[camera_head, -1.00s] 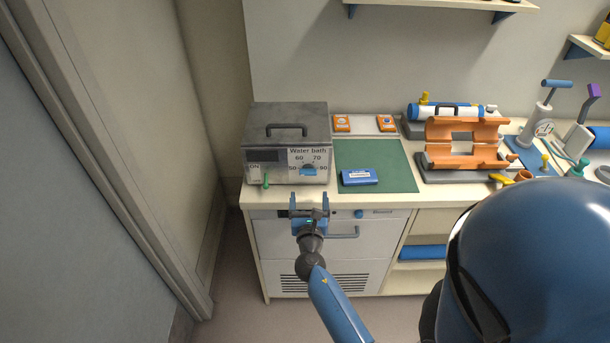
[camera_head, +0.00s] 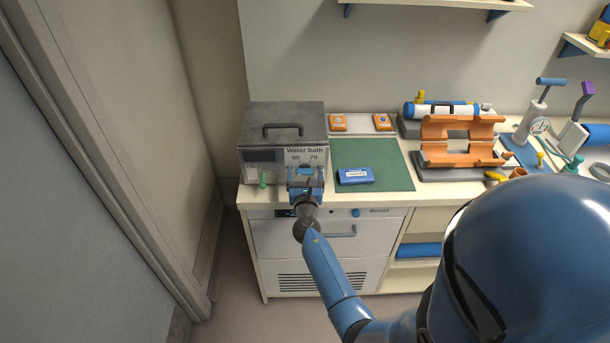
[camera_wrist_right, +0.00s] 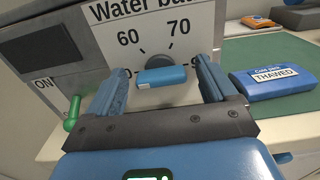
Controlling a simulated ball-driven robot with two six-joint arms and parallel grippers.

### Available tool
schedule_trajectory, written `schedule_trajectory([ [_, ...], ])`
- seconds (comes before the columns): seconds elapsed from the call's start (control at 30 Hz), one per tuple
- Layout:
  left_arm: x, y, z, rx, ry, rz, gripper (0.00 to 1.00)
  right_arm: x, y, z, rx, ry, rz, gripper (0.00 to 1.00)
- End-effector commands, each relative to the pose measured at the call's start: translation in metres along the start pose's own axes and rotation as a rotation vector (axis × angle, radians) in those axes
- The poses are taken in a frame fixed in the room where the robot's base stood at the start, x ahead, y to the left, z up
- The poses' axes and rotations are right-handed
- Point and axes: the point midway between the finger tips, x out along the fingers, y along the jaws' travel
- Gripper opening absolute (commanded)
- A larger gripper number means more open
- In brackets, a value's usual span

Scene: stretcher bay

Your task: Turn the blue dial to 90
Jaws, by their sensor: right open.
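The water bath (camera_head: 283,135) is a grey metal box at the bench's left end, with a white scale on its front. The blue dial (camera_wrist_right: 162,77) is a bar-shaped knob below the 60 and 70 marks. Its bar lies nearly level, with a pale mark at its left end. My right gripper (camera_head: 306,174) is in front of the dial and hides most of it in the head view. In the right wrist view, its open fingers (camera_wrist_right: 159,74) stand either side of the dial, with gaps showing. The lower side numbers are partly covered by the fingers. My left gripper is not in view.
A green lever (camera_wrist_right: 73,113) sticks out by the ON label, left of the dial. A blue cold pack (camera_head: 355,176) lies on the green mat (camera_head: 391,160) to the right. Orange cradles (camera_head: 458,155) stand farther right. A wall (camera_head: 130,150) is at the left.

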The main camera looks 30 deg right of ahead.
Motion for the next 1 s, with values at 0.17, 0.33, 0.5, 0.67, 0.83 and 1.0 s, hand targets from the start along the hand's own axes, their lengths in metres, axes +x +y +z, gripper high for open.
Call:
schedule_trajectory([
  [0.17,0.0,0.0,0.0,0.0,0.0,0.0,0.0,-0.0001,0.0,0.0,0.0,0.0,0.0,0.82],
  [0.33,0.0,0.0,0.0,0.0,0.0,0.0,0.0,-0.0002,0.0001,0.0,0.0,0.0,0.0,0.56],
  [0.5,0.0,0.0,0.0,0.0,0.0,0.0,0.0,-0.0003,0.0001,0.0,0.0,0.0,0.0,0.3],
  [0.67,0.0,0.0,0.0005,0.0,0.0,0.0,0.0,-0.0003,0.0001,-0.0002,0.005,0.0,0.0,0.29],
  [0.83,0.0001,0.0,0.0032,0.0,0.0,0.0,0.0,-0.0003,-0.0001,-0.0011,0.041,0.0,0.0,0.29],
  [1.0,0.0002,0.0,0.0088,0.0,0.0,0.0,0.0,-0.0003,-0.0006,-0.0019,0.124,0.0,0.0,0.29],
])
